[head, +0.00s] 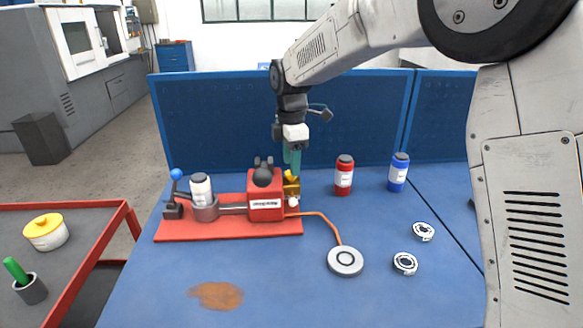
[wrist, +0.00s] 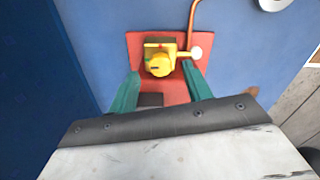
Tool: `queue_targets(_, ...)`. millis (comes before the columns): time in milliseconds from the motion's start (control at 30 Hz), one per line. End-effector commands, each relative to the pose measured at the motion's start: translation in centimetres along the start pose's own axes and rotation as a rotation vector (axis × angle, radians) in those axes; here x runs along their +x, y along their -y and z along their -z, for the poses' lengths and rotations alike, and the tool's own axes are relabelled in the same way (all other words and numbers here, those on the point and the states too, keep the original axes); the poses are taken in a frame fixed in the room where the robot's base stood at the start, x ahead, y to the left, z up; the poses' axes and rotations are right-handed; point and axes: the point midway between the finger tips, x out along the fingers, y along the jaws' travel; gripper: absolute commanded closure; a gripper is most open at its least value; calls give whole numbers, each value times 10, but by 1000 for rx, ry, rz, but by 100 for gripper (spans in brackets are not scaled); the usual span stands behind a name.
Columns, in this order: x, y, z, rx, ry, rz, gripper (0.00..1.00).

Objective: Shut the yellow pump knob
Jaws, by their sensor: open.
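In the head view the yellow knob (head: 291,178) is partly hidden at the right side of the red pump body (head: 266,205). My gripper (head: 292,168) points down just above the knob. In the wrist view its two green fingers (wrist: 163,80) are apart, one on each side of the knob, with a gap to it. I cannot tell their exact height over the knob.
The red base (head: 228,228) holds a white bottle (head: 201,187) and a blue-knobbed lever (head: 175,176). An orange pipe runs to a round disc (head: 345,260). Red (head: 344,176) and blue (head: 398,172) bottles stand to the right. A blue panel (head: 220,115) stands behind.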

Motion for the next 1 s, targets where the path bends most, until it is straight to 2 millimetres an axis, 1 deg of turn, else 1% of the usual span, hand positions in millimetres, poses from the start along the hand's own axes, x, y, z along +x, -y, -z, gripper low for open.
queue_targets(33,8,0,0,1,0,2,51)
queue_targets(100,15,0,0,1,0,1,51)
queue_targets(200,22,0,0,1,0,2,51)
queue_targets(500,24,0,0,1,0,0,51)
queue_targets(567,24,0,0,1,0,0,67)
queue_targets(600,24,0,0,1,0,0,79)
queue_targets(667,24,0,0,1,0,0,95)
queue_targets(1000,24,0,0,32,0,0,95)
